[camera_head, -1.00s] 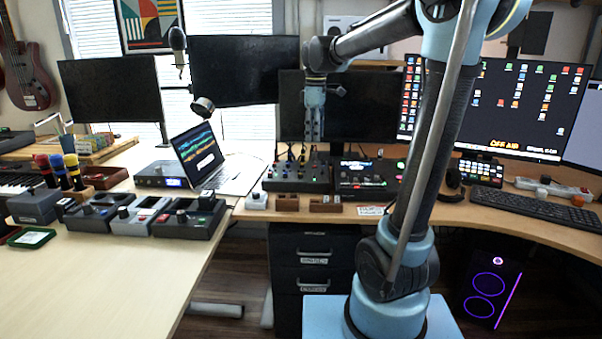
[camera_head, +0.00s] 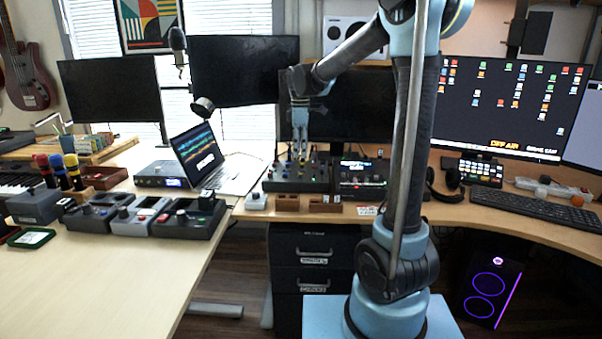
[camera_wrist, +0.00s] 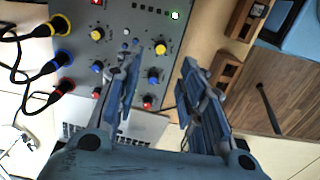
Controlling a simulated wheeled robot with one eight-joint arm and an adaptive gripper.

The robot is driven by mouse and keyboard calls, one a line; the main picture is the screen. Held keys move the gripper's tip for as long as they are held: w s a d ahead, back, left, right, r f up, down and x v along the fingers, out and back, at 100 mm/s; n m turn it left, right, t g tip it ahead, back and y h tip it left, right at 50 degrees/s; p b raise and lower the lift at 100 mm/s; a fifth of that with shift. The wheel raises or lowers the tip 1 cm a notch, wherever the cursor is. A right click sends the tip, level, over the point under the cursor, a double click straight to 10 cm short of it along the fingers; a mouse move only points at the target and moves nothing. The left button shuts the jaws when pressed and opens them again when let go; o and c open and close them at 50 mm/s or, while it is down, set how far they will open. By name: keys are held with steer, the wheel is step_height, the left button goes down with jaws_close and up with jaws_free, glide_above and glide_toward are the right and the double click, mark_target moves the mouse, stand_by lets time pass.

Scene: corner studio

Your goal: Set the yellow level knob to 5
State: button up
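The grey mixer panel (camera_wrist: 125,18) carries knobs with yellow, blue and red caps. A yellow knob (camera_wrist: 161,48) sits in the right-hand column, with a blue knob (camera_wrist: 154,76) and a red knob (camera_wrist: 148,102) below it in the wrist view. Another yellow knob (camera_wrist: 97,34) is in the left column. In the head view my gripper (camera_head: 300,151) points down over the mixer (camera_head: 286,186). Dial markings are too small to read.
Yellow, blue and red plugs with black cables, including the blue plug (camera_wrist: 62,57), stand at the panel's left. Wooden blocks (camera_head: 288,202) sit in front of the mixer. An open laptop (camera_head: 203,158) is left, a second device (camera_head: 360,180) right.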

mark_target(300, 176)
step_height(300, 176, down, 9)
stand_by(0.5)
jaws_close()
